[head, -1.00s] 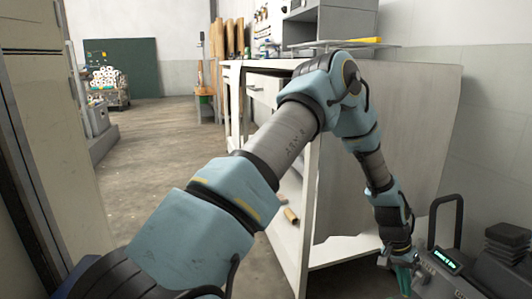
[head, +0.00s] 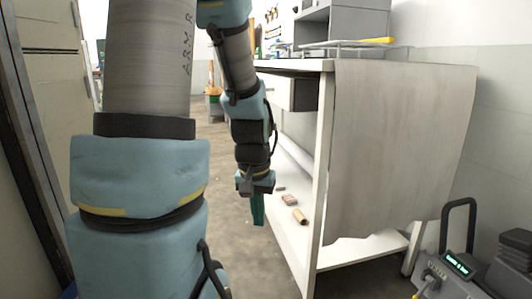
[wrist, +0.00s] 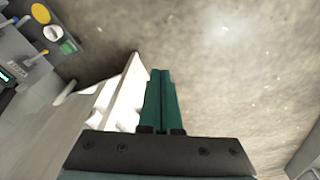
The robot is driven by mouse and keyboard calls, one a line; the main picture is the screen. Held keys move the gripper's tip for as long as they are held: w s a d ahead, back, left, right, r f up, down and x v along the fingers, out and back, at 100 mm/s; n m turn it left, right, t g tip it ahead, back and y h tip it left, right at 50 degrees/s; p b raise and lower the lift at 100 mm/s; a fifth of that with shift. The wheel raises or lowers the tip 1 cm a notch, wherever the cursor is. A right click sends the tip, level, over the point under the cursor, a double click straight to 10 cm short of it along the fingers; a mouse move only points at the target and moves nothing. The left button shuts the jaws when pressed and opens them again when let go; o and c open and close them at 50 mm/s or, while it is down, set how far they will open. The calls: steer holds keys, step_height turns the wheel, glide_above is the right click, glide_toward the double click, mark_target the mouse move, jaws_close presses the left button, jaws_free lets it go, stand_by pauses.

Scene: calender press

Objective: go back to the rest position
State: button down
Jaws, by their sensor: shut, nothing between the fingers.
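My gripper (head: 258,209) hangs pointing down in the head view, left of the white workbench's open lower shelf and above the floor. Its green fingers lie together and hold nothing. In the wrist view the shut fingers (wrist: 161,100) show at the centre, with the floor beyond them. My arm stands raised at the left of the head view and bends down to the gripper.
The white workbench (head: 318,180) has a grey sheet (head: 400,140) hanging over its end. Small items, including a tan roll (head: 299,216), lie on its lower shelf. A grey machine with a lit display (head: 458,264) stands at right.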

steer(key=s+a+r+n, duration=0.1)
steer(key=s+a+r, duration=0.1)
steer(key=s+a, duration=0.15)
step_height(320, 180, up, 34)
steer(key=a+p, duration=0.1)
steer(key=p, duration=3.3)
steer(key=shift+a+f+n, duration=0.15)
steer(key=shift+a+n, duration=0.05)
steer(key=shift+n, duration=0.1)
